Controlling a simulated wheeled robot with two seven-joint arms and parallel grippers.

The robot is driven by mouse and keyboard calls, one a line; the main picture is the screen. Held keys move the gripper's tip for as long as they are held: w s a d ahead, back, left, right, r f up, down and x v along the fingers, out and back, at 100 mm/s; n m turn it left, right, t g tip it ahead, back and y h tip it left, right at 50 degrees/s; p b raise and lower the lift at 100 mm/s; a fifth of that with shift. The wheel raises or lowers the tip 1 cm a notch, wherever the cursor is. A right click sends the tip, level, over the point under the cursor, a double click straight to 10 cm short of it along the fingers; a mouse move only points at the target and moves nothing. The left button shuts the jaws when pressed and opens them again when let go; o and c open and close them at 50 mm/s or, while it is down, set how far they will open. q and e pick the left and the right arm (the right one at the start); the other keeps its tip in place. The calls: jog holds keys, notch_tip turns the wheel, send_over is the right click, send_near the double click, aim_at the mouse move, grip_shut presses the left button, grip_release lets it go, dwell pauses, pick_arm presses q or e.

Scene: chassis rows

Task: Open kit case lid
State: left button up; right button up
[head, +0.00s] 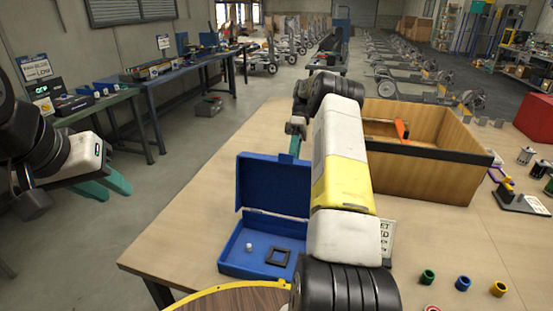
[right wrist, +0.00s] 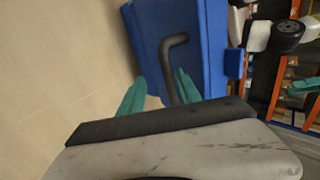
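The blue kit case (head: 232,258) sits on the wooden table, its lid (head: 272,184) standing raised, roughly upright. Inside are a small white piece (head: 249,246) and a dark square frame (head: 279,256). My right gripper (head: 296,142) is just behind the lid's top edge; my right arm hides the case's right side. In the right wrist view the gripper (right wrist: 160,92) is open, its teal fingers on either side of a dark bent handle (right wrist: 172,60) against the blue lid (right wrist: 205,40). The handle is nearer the right finger. My left gripper (head: 106,182) is open and empty, left of the table.
A wooden box (head: 430,180) stands behind my right arm, with an orange-handled item in it. Green (head: 428,276), blue (head: 463,283) and yellow (head: 498,288) rings lie at the front right. A yellow-rimmed round surface (head: 235,298) is at the bottom. The table's left part is clear.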

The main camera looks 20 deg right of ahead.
jog(key=s+a+r, duration=0.2)
jog(key=s+a, duration=0.1)
jog(key=s, duration=0.4)
jog(key=s+a+r, duration=0.2)
jog(key=s+a, duration=0.2)
jog(key=s, duration=0.3)
jog(key=shift+s+r, duration=0.25)
jog(key=shift+r, duration=0.05)
